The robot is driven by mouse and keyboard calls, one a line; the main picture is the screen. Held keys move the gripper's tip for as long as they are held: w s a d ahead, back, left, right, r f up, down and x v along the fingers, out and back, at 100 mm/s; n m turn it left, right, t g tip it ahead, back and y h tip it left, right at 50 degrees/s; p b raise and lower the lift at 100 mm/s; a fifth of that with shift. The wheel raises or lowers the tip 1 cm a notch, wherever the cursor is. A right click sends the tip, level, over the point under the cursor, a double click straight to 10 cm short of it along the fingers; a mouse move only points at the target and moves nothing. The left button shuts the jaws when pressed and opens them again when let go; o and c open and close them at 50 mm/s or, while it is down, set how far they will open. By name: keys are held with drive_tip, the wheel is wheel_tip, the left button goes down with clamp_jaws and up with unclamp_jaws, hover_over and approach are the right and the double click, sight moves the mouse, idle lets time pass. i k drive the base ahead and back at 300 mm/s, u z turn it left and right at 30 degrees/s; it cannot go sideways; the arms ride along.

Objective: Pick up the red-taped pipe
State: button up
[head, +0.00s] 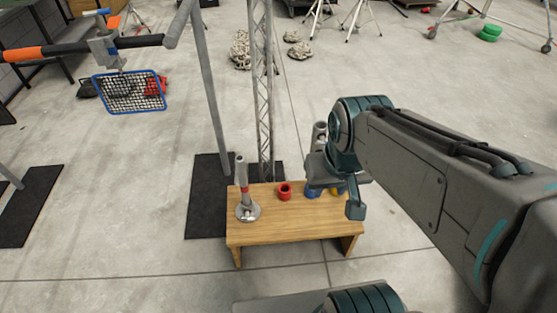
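The red-taped pipe (242,174) is a grey pipe with a red band near its lower part. It stands upright on a round metal base at the left end of a small wooden table (262,231). My gripper (350,205) is over the table's right end, to the right of the pipe and apart from it. One teal finger points down. The other finger is not clearly visible, so its opening cannot be told. No held object is visible.
A red tape roll (284,191) sits right of the pipe. A blue roll (313,190) and something yellow are partly hidden by my gripper, near another grey pipe (320,131). A lattice truss (263,90) and a leaning pole (208,80) stand behind the table.

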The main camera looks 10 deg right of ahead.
sight(240, 161)
drive_tip(key=u, duration=0.15)
drive_tip(key=k, duration=0.45)
drive_tip(key=u, duration=1.55)
drive_tip(key=i, duration=0.95)
drive_tip(key=z, duration=0.7)
